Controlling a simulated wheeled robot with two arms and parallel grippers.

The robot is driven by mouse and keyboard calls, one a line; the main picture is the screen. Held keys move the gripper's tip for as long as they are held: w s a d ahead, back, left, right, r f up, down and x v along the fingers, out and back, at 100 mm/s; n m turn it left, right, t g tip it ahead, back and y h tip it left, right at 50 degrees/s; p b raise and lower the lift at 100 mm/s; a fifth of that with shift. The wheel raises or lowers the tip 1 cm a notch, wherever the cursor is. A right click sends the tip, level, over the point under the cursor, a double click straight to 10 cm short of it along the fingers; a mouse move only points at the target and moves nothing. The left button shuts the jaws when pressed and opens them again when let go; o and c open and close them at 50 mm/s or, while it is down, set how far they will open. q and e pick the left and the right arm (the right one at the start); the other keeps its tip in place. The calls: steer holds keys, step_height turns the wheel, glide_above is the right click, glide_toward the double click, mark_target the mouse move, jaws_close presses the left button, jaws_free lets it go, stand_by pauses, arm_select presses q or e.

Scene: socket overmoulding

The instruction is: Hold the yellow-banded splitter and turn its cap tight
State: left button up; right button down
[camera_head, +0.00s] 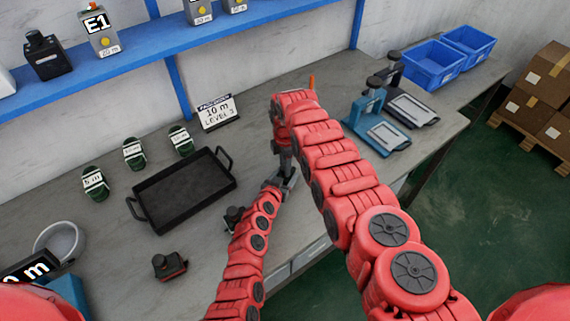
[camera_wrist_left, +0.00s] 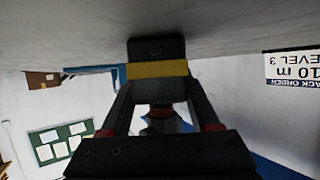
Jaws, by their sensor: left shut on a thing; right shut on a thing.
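The splitter, a dark block with a yellow band (camera_wrist_left: 158,69), shows in the left wrist view, which is upside down. My left gripper (camera_head: 283,178) is shut on it, one finger on each side, close to the grey worktop. A red ring shows below the band in that view; the cap is mostly hidden behind my left gripper's palm. In the head view my right gripper (camera_head: 286,150) points down just above my left gripper. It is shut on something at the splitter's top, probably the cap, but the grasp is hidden. The arms cover most of the splitter there.
A black tray (camera_head: 185,190) lies left of my arms, with several green labelled pieces (camera_head: 133,154) behind it. Dark splitter-like units stand at the front (camera_head: 169,265) and beside my left arm (camera_head: 234,216). A teal fixture (camera_head: 370,125) stands right. An order sign (camera_head: 217,112) stands behind.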

steer(key=m, duration=0.4)
steer(key=shift+m, duration=0.3)
steer(key=m, duration=0.4)
steer(key=shift+r+m, duration=0.1)
steer(key=shift+m, duration=0.2)
steer(key=m, duration=0.3)
steer(key=shift+m, duration=0.3)
steer(key=m, duration=0.4)
steer(key=shift+w+r+m, duration=0.1)
steer(key=shift+w+m, duration=0.05)
steer(key=shift+m, duration=0.15)
steer(key=shift+w+d, duration=0.1)
stand_by(0.4)
steer(key=c, duration=0.8)
jaws_free()
steer(key=o, duration=0.4)
steer(key=shift+c, duration=0.2)
